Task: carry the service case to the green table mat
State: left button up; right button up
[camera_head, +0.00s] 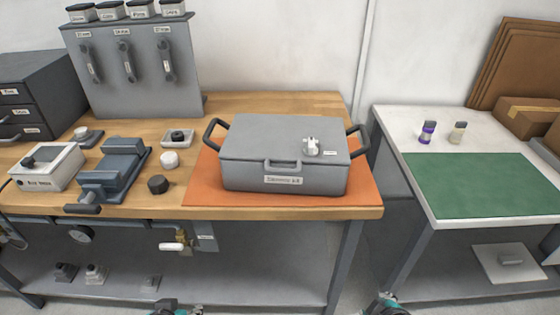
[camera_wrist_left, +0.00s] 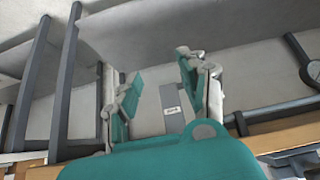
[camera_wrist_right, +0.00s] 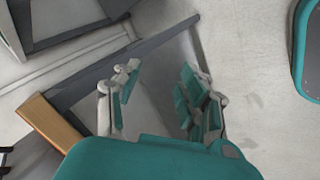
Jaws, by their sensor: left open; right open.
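The grey service case (camera_head: 283,160) sits closed on an orange mat (camera_head: 205,190) on the wooden workbench in the head view. It has a dark side handle at each end, a front handle with a label below, and a small white fitting on the lid. The green table mat (camera_head: 485,184) lies bare on the white table to the right. My left gripper (camera_wrist_left: 155,90) is open and empty, below the bench's front edge. My right gripper (camera_wrist_right: 160,95) is open and empty, low near the gap between bench and table. Both are apart from the case.
Left of the case stand a vise (camera_head: 115,170), a white-topped box (camera_head: 45,167) and small parts. Two small bottles (camera_head: 428,132) stand behind the green mat, with cardboard boxes (camera_head: 530,110) at right. A gap separates bench and white table (camera_head: 390,130).

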pick_arm(q)
jog(key=w+r+n+t, duration=0.3)
jog(key=w+r+t, duration=0.2)
jog(key=w+r, duration=0.6)
jog(key=n+t+h, duration=0.2)
jog(key=t, duration=0.4)
send_near(206, 135)
jog(key=s, duration=0.5)
jog(key=shift+a+f, duration=0.2)
jog(key=shift+f, duration=0.1)
pick_arm(e)
jog(key=w+a+r+n+t, duration=0.1)
jog(key=w+r+n+t, duration=0.4)
jog(key=w+r+n, duration=0.3)
jog(key=w+r+n+t, duration=0.5)
jog(key=w+r+n, duration=0.3)
jog(key=r+n, duration=0.7)
jog(key=shift+a+r+n+t, duration=0.3)
jog(key=shift+a+r+t, duration=0.1)
jog(key=shift+r, duration=0.15)
